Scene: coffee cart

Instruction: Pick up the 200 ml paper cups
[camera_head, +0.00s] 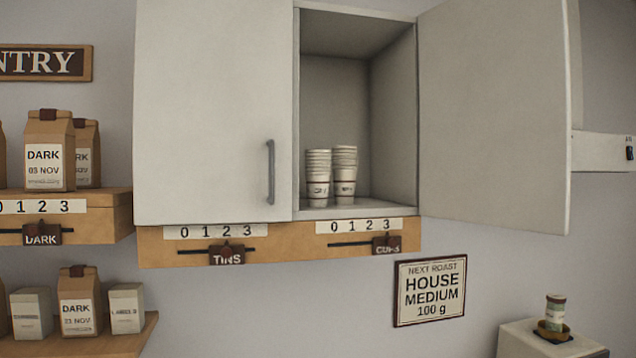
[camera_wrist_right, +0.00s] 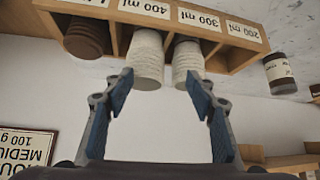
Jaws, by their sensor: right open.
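Two stacks of white paper cups stand side by side in the open cabinet in the head view, the left stack (camera_head: 318,175) and the right stack (camera_head: 344,172). Their printed size is too small to read. In the right wrist view, which looks upside down, my right gripper (camera_wrist_right: 159,77) is open and empty. Beyond its fingertips is a wooden holder (camera_wrist_right: 225,66) labelled 400 ml, 300 ml and 200 ml. White stacks show at the 400 ml label (camera_wrist_right: 148,58) and the 300 ml label (camera_wrist_right: 187,62). No cups show at the 200 ml label (camera_wrist_right: 243,29). My left gripper is not in view.
The cabinet's right door (camera_head: 495,110) stands open; its left door (camera_head: 212,110) is shut. Shelves with coffee bags (camera_head: 50,150) are at left. A box with a small jar (camera_head: 555,312) is at lower right. Brown lids (camera_wrist_right: 86,38) and a dark jar (camera_wrist_right: 280,72) flank the white stacks.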

